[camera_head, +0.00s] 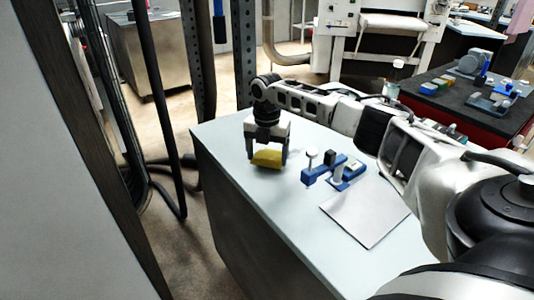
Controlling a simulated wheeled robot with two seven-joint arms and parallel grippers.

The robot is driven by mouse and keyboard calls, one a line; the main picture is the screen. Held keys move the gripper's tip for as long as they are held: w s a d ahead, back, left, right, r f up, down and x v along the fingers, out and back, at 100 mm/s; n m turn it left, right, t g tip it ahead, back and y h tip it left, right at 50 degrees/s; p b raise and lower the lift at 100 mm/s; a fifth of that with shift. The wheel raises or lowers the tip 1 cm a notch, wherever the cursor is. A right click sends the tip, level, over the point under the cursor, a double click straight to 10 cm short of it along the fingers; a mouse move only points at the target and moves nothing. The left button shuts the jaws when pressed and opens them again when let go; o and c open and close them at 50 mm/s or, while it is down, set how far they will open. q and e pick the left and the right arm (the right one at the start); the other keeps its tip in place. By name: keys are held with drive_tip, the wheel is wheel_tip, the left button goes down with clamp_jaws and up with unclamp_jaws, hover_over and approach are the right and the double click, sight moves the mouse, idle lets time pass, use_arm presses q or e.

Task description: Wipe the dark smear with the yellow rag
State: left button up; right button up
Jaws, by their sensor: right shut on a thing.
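The yellow rag (266,159) is between the fingers of my right gripper (267,155), over the left back part of the pale table top (240,135). My right gripper points down and is shut on the rag. I cannot tell whether the rag touches the table or hangs just above it. No dark smear can be made out; the gripper and arm hide part of the table. My left gripper is not in view.
A blue fixture (318,177) with white knobs stands right of the rag. A light grey flat plate (366,217) lies nearer the front. A dark bench (440,92) with small blocks stands at the back right. Cables and posts rise at left.

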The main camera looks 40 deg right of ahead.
drive_tip(key=shift+f+b, duration=0.4)
drive_tip(key=shift+f, duration=0.6)
